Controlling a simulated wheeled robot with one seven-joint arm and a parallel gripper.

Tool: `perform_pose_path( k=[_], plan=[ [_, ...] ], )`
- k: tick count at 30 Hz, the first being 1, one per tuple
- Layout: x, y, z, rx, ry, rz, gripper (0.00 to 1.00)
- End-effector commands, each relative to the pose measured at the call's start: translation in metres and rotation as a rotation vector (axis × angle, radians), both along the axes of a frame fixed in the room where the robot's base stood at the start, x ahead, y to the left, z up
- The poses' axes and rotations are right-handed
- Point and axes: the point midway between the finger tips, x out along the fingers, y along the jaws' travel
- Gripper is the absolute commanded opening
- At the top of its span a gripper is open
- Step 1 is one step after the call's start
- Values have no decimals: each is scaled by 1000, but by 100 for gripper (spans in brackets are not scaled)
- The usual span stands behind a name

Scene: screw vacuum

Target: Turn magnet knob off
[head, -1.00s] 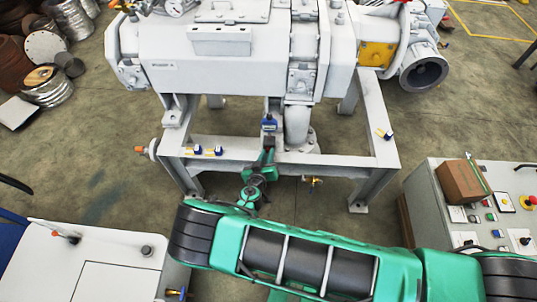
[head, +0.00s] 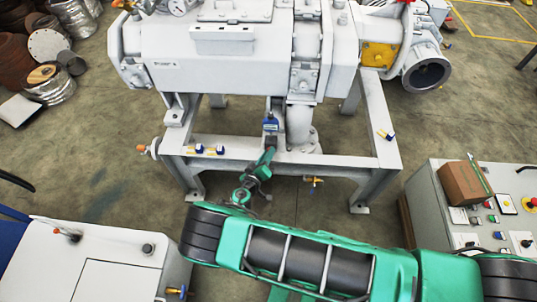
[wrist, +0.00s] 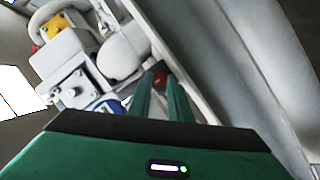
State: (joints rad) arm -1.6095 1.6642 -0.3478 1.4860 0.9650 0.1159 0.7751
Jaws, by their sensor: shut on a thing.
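A small blue magnet block (head: 270,125) sits on the grey metal frame (head: 330,156) below the white machine in the head view. My gripper (head: 271,145) is at its near side, reaching from the lower left, and is small there. In the wrist view my gripper (wrist: 158,84) has its two green fingers close together. A red knob-like part (wrist: 160,77) shows between their tips, and the fingers are shut on it. The fingers hide most of it, so its turned position cannot be told. A blue and white part (wrist: 110,106) shows left of the fingers.
The white machine (head: 240,75) stands above the frame, with a grey pipe (head: 299,125) right of my gripper. Small blue-and-white parts (head: 199,149) lie on the beam to the left. A control box (head: 440,205) stands at the right, a white cabinet (head: 95,262) at lower left.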

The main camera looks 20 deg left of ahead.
Motion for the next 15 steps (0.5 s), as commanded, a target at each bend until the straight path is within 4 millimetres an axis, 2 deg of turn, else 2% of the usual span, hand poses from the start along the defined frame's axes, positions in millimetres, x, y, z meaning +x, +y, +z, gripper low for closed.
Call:
perform_pose_path(
  k=[5,6,8,15],
  plan=[
    [0,0,-1,0,2,1,0],
    [0,0,-1,0,2,1,20],
    [0,0,-1,0,2,1,35],
    [0,1,-2,3,5,3,37]
  ],
)
